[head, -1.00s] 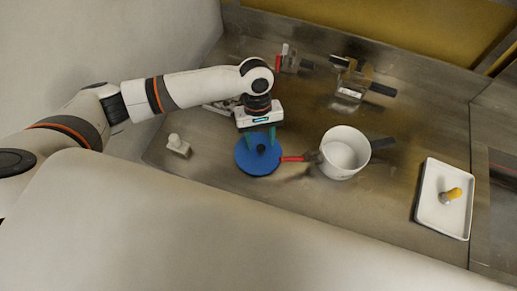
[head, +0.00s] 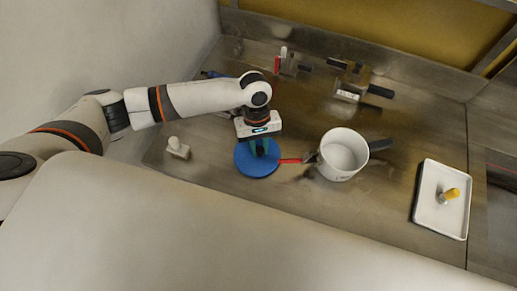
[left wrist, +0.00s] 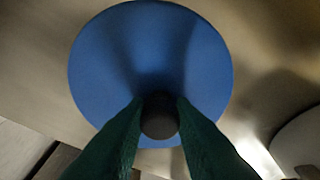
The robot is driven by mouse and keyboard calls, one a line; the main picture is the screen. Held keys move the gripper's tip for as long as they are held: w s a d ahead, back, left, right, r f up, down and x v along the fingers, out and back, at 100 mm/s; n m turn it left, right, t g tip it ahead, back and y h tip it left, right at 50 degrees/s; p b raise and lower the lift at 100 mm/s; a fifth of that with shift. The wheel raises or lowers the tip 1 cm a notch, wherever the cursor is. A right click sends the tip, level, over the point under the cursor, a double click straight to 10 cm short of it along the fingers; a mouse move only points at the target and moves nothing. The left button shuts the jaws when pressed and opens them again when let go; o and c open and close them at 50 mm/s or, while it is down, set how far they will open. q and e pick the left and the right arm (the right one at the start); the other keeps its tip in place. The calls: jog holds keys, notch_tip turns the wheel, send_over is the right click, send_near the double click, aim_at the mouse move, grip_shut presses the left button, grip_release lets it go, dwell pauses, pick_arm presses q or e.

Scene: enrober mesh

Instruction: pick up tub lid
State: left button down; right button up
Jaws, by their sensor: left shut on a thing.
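The blue round tub lid (head: 250,168) lies at the middle left of the metal counter in the head view. It fills much of the left wrist view (left wrist: 150,50). Its dark round knob (left wrist: 159,116) sits between the green fingers there. My left gripper (head: 259,149) comes down over the lid and is shut on its knob. Whether the lid touches the counter cannot be told. My right gripper is not in view.
A white tub (head: 342,155) stands right of the lid, with a red-handled tool (head: 291,161) between them. A white tray (head: 425,214) holds a yellow-topped item (head: 449,195). A small white object (head: 177,148) stands left of the lid.

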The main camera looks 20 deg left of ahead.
aim_at(260, 148)
pick_arm(q)
notch_tip(260, 148, up, 18)
jog(key=b, duration=0.2)
dwell(0.9)
